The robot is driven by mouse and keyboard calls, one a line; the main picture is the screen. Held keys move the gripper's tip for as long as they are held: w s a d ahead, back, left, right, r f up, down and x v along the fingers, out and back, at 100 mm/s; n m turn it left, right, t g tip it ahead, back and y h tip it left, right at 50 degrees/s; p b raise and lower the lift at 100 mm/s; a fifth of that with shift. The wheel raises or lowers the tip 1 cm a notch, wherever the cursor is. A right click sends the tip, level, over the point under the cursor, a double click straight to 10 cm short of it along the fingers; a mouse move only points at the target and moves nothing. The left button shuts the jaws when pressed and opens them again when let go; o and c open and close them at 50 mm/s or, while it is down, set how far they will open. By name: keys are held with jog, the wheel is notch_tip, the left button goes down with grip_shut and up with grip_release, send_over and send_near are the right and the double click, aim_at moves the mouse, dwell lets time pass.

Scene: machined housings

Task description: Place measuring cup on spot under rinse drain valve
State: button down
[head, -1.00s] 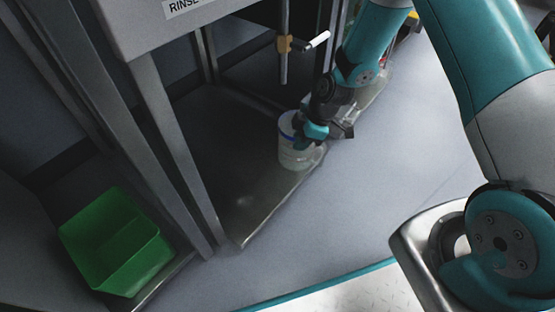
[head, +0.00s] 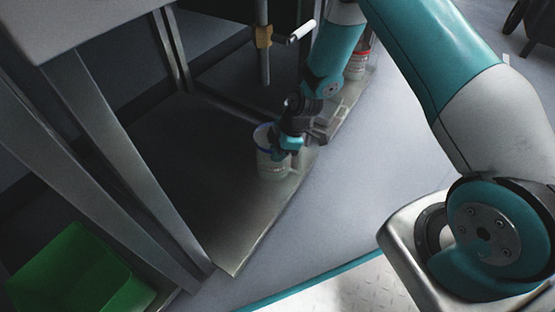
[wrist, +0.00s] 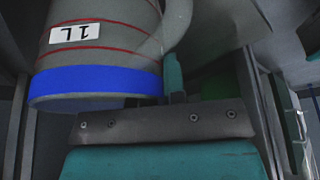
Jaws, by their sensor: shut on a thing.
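The measuring cup (head: 270,165) is a pale, see-through cup with a blue rim. It is upright over the low metal shelf; I cannot tell whether its base touches. In the wrist view the cup (wrist: 100,50) shows red lines and a "1L" label, inverted by the camera. My gripper (head: 293,148) is at the cup's right side, shut on its handle (wrist: 177,22). The rinse drain valve (head: 264,37), brass with a white lever, sits on a vertical pipe (head: 265,70) above and behind the cup. The spot under it is not clearly marked.
The low metal shelf (head: 225,245) has bare room left of the cup. A red-rimmed container (head: 358,64) stands farther back on the right. Metal legs (head: 125,150) flank the shelf at left. A green bin (head: 75,275) stands at lower left.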

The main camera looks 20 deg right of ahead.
jog(key=shift+f, duration=0.65)
jog(key=shift+f, duration=0.15)
jog(key=c, duration=1.2)
grip_release()
jog(key=p+v, duration=0.7)
jog(key=v, duration=0.5)
jog(key=shift+d, duration=0.1)
